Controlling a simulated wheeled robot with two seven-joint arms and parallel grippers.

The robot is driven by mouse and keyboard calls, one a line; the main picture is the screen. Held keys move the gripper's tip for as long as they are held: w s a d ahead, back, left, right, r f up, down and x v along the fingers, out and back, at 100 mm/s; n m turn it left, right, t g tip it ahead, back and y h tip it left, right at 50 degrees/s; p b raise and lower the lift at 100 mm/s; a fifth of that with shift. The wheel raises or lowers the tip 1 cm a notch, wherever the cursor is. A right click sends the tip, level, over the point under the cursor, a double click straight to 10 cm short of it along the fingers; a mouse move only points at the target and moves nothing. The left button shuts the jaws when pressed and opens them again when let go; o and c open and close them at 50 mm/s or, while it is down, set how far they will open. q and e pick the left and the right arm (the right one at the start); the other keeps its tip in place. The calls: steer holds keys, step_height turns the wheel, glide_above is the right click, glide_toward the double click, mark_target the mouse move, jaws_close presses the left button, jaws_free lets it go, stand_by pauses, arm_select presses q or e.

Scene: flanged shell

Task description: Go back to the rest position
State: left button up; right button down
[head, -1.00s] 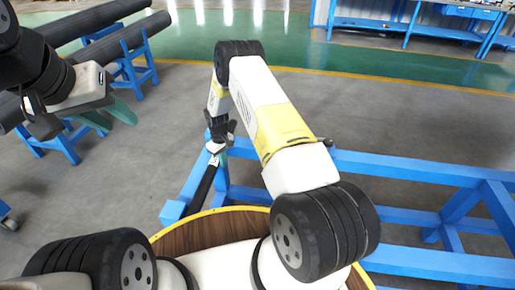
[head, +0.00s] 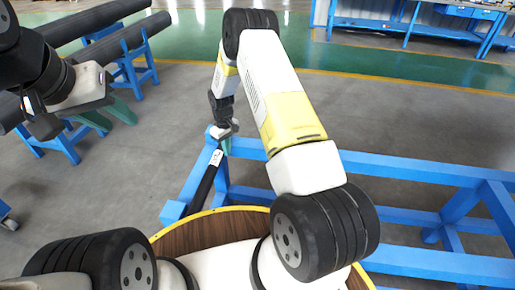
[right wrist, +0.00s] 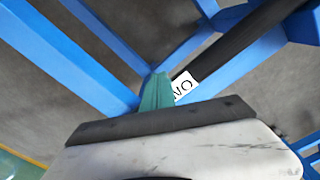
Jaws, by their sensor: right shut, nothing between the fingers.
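A black bar with a white label (head: 205,183) lies along the blue frame, just below and left of this gripper in the head view. The label (right wrist: 184,86) also shows beside the fingertips in the right wrist view; I cannot tell the exact gap. My left gripper (head: 111,111) is at the left over the floor, its teal fingers apart and empty.
The blue frame (head: 420,173) spans the right side, close to my right arm. Black pipes (head: 125,38) lie on blue stands at the back left. A blue workbench (head: 400,28) stands at the far back right. The grey floor beyond the frame is clear.

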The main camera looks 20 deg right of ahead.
steer(key=shift+s+d+r, duration=0.1)
steer(key=shift+r, duration=0.25)
steer(key=s+d+r+m+t, duration=0.1)
steer(key=s+r, duration=0.2)
steer(key=r, duration=0.7)
steer(key=s+d+r+m+t+y, duration=0.1)
steer(key=s+d+r, duration=0.15)
steer(key=r, duration=0.85)
steer(key=s+r+m+t, duration=0.1)
steer(key=s+r, duration=0.3)
steer(key=r, duration=0.6)
steer(key=s+r+m+t, duration=0.1)
steer(key=s+r, duration=0.2)
steer(key=s, duration=0.4)
steer(key=s+d+r+m+t, duration=0.1)
steer(key=s+r, duration=0.3)
steer(key=s, duration=0.4)
steer(key=s+d+r+m+t+y, duration=0.1)
steer(key=s+r, duration=0.2)
steer(key=s, duration=0.5)
steer(key=shift+s+r, duration=0.25)
steer(key=shift+r, duration=0.15)
